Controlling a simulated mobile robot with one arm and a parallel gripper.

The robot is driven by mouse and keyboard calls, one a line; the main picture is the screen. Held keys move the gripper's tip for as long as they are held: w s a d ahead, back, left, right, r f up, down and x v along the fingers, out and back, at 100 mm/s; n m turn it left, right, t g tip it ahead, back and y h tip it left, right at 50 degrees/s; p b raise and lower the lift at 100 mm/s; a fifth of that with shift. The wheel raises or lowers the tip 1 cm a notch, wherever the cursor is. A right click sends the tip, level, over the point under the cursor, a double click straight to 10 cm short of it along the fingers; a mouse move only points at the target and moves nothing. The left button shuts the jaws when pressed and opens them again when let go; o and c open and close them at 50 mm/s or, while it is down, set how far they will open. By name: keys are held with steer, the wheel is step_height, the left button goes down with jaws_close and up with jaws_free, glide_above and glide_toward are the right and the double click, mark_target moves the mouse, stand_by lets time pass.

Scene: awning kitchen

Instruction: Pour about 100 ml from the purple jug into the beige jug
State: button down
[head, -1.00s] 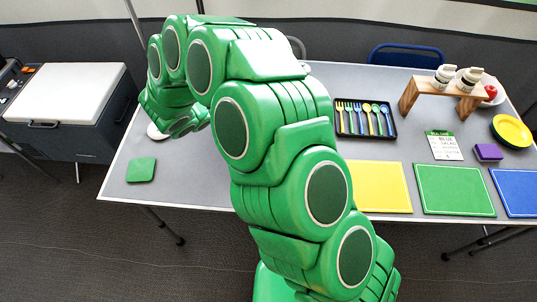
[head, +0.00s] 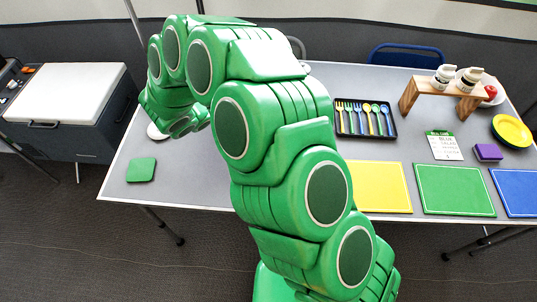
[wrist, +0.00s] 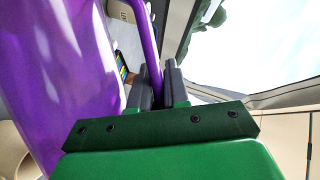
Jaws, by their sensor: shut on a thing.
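The purple jug (wrist: 55,75) fills the left of the wrist view, large and tilted in that picture. My gripper (wrist: 160,80) is shut on its thin purple handle, which runs between the two dark fingers. A beige rounded surface (wrist: 12,150), likely the beige jug, shows at the lower left of the wrist view, partly behind the purple jug. In the head view my green arm hides both jugs and the fingers. Any liquid or stream is out of sight, so I cannot tell whether it is pouring.
On the grey table (head: 210,180) lie a green coaster (head: 141,170), a cutlery tray (head: 365,117), coloured mats including a yellow one (head: 382,187), and a purple sponge-like block (head: 488,152). A wooden stand (head: 440,92) holds two small jars. A white disc (head: 157,132) sits beside my arm's end.

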steer(key=shift+w+r, duration=0.1)
stand_by(0.4)
steer(key=shift+w+a+r+n+g, duration=0.45)
steer(key=shift+w+n+g, duration=0.1)
steer(key=shift+n, duration=0.25)
steer(key=shift+w+a+r+n+g, duration=0.15)
steer(key=shift+w+n+g, duration=0.1)
steer(key=shift+n, duration=0.25)
steer(key=shift+w+a+f+n+g+h+b, duration=0.2)
steer(key=shift+w+f+n+g+h+b, duration=0.15)
steer(key=shift+f+n, duration=0.3)
steer(key=shift+w+a+f+n+g+b, duration=0.2)
steer(key=shift+w+a+n+g, duration=0.1)
steer(key=shift+w+n, duration=0.15)
steer(key=shift+w+a+f+n+g+b, duration=0.15)
steer(key=shift+w+a+n+g, duration=0.15)
steer(key=shift+w, duration=0.15)
steer(key=shift+w+a+f+n+g+h, duration=0.25)
steer(key=shift+w+f+n+h, duration=0.1)
steer(key=shift+n, duration=0.15)
steer(key=shift+w+a+f+n+g+b, duration=0.2)
steer(key=shift+w+f+n+g+b, duration=0.2)
steer(key=shift+f+n+b, duration=0.2)
steer(key=shift+w+a+f+n+g+h, duration=0.1)
steer(key=shift+f+n+g+h, duration=0.1)
steer(key=shift+f+n, duration=0.25)
steer(key=shift+w+a+f+n+g+h, duration=0.1)
steer(key=shift+f+n+h, duration=0.15)
steer(key=shift+f, duration=0.35)
